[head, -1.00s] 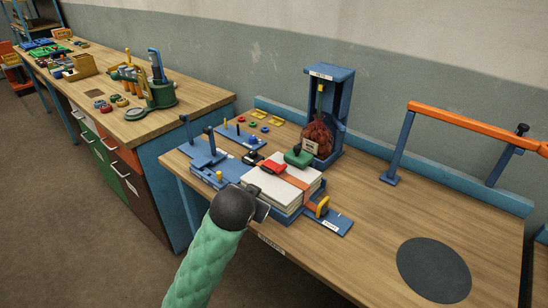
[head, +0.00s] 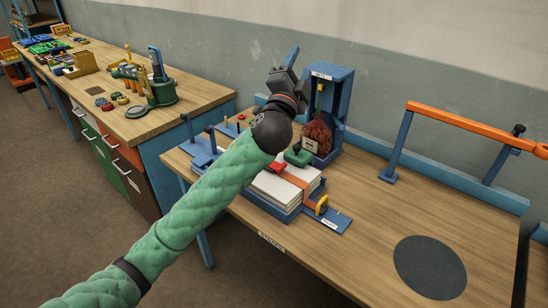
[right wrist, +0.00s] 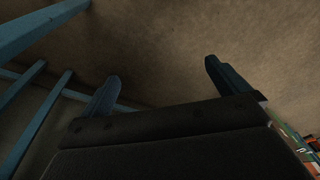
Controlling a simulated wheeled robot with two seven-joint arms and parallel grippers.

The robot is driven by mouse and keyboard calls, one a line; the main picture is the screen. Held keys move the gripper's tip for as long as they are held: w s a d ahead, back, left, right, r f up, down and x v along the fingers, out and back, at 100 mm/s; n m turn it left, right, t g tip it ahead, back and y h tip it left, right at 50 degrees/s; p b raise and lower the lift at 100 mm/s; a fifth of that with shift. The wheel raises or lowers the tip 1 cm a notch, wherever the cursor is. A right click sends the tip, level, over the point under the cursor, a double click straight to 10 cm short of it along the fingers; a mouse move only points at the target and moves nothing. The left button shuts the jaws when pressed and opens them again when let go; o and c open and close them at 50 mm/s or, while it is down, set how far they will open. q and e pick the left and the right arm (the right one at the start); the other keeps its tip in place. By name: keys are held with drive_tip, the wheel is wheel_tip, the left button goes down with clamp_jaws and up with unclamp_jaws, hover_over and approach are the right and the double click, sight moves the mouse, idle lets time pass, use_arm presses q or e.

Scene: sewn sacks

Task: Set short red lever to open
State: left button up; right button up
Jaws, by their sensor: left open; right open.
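A short red lever-like piece (head: 279,168) lies on top of the strapped white stack (head: 272,188) on the near bench; the left arm partly covers it. A green piece (head: 298,156) sits just behind it to the right. I cannot tell the lever's setting at this size. My left gripper (head: 289,58) is raised above and behind the stack, in front of the blue frame's left side, pointing up and away. It is open and holds nothing I can see. My right gripper (right wrist: 163,80) shows in the right wrist view, fingers apart and empty over brown floor.
A blue frame (head: 343,97) with a red net sack (head: 317,136) stands behind the stack. An orange-barred stand (head: 465,122) is at right. The bench (head: 345,240) is clear around a dark round mat (head: 430,268). Blue bars (right wrist: 35,120) are left of the right gripper.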

use_arm(q)
drive_tip(key=s+d+r+m+g+h, duration=0.2)
drive_tip(key=d+m+g+h, duration=0.5)
drive_tip(key=m, duration=0.5)
drive_tip(key=s+d+r+m+g+h, duration=0.1)
drive_tip(key=s+d+m+g+h, duration=0.35)
drive_tip(key=m+h, duration=0.6)
drive_tip(key=m+g+y+p, duration=0.3)
drive_tip(key=m+g+y, duration=0.7)
drive_tip(key=m+y, duration=1.3)
hover_over(274, 164)
wheel_tip(274, 164, down, 27)
drive_tip(key=n+y, duration=0.1)
drive_tip(key=n, duration=0.1)
drive_tip(key=shift+m, duration=0.25)
drive_tip(key=shift+f+p, duration=1.4)
drive_tip(key=shift+f, duration=2.25)
use_arm(e)
drive_tip(key=s+d+f, duration=0.2)
drive_tip(key=f, duration=1.1)
drive_tip(key=s+d+f, duration=0.2)
drive_tip(key=s+f, duration=0.1)
drive_tip(key=f, duration=1)
drive_tip(key=shift+d+f+h, duration=0.25)
drive_tip(key=shift+f+h, duration=0.15)
drive_tip(key=shift+s, duration=0.1)
